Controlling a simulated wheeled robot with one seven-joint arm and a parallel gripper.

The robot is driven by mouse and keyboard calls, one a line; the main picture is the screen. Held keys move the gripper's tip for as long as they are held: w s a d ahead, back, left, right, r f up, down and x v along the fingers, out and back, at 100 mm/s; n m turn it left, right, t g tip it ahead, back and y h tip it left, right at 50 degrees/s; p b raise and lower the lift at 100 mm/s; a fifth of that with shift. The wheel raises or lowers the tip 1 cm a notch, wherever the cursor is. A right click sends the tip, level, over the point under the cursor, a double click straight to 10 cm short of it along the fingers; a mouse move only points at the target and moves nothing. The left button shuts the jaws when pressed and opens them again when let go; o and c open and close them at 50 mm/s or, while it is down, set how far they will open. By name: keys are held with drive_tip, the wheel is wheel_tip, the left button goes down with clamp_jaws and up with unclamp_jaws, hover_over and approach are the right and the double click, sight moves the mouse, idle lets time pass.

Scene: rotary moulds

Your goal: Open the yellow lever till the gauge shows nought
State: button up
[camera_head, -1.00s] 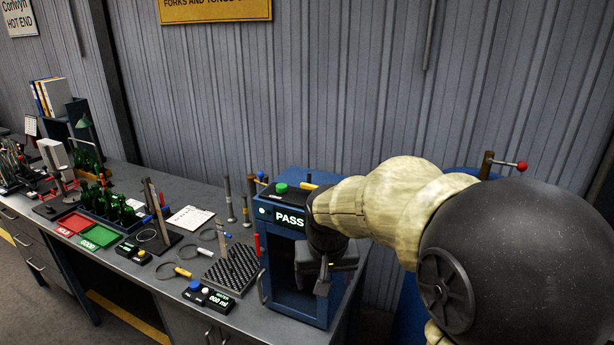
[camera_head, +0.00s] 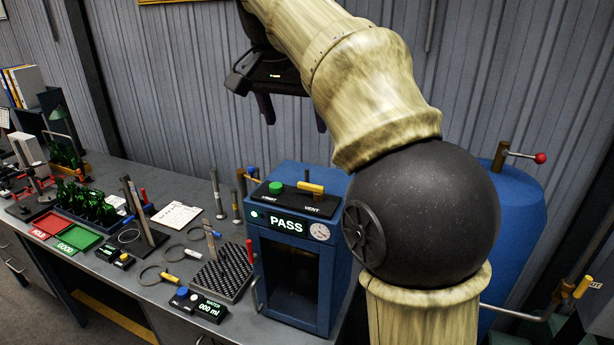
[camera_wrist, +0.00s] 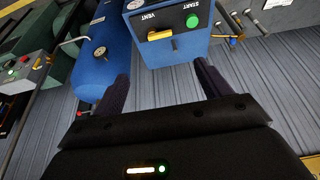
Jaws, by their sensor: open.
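The yellow lever (camera_head: 311,187) lies on the black top panel of a blue test cabinet (camera_head: 343,215), beside the word VENT. It also shows in the wrist view (camera_wrist: 160,35), ahead of and between my fingertips. The round white gauge (camera_head: 319,231) is on the cabinet's front, right of the lit PASS display (camera_head: 286,224); its needle is too small to read. My gripper (camera_head: 293,114) is open and empty, raised above the cabinet and apart from the lever. Its two dark fingers also show in the wrist view (camera_wrist: 161,72).
A green START button (camera_head: 276,187) sits left of the lever. A blue tank (camera_head: 520,215) with a red-knobbed handle stands right of my arm. A pin block (camera_head: 222,275) and other tools crowd the bench to the left. The space above the cabinet is free.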

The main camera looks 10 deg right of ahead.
sight(310, 185)
drive_tip(key=shift+s, duration=0.15)
drive_tip(key=x, duration=1.7)
drive_tip(key=shift+d+f, duration=0.1)
drive_tip(key=shift+f, duration=0.15)
drive_tip(key=c, duration=1)
